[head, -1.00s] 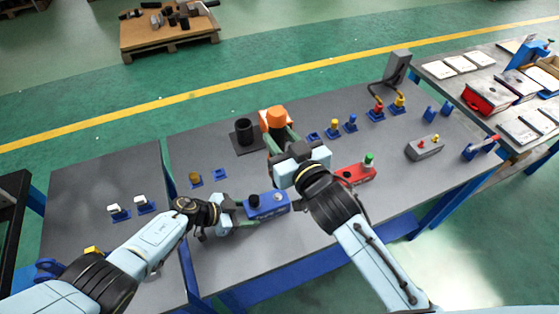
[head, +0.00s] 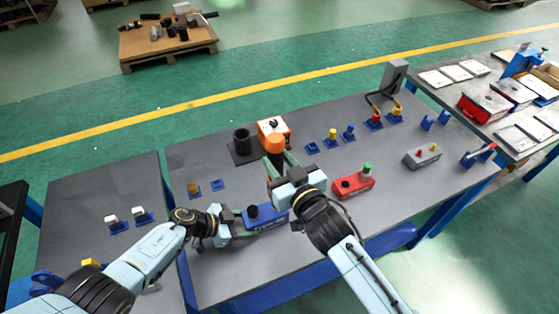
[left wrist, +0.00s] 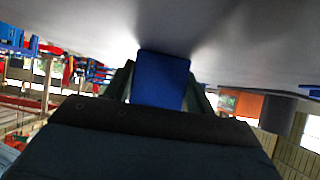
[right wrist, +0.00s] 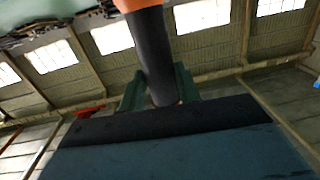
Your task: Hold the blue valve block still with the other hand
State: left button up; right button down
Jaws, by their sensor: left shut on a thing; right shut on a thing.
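The blue valve block (head: 268,220) lies on the grey table near its front edge, with a dark round opening on top. My left gripper (head: 238,226) is shut on its left end. In the left wrist view the blue block (left wrist: 160,78) sits between the two fingers. My right gripper (head: 280,163) is above and behind the block, shut on a dark stem with an orange knob (head: 275,141). In the right wrist view the dark stem (right wrist: 152,55) is between the green fingers. My right gripper and arm hide part of the block's right end.
An orange box (head: 265,128) and a black cup (head: 242,141) stand behind. A red block (head: 354,184) with a green knob stands right of my right gripper. Small blue holders (head: 217,184) and a grey block (head: 422,157) are on the table. The table front has free room.

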aim_at(277, 153)
jog(key=shift+a+r+m+h, duration=0.15)
jog(key=shift+r+m+h, duration=0.1)
jog(key=shift+m+h, duration=0.05)
jog(key=shift+a+m+t+h, duration=0.1)
jog(key=shift+m+t+h, duration=0.55)
jog(key=shift+h, duration=0.45)
jog(key=shift+f, duration=1.25)
dwell(3.3)
jog(key=shift+r, duration=2.7)
pick_arm(q)
jog(key=o, duration=1.2)
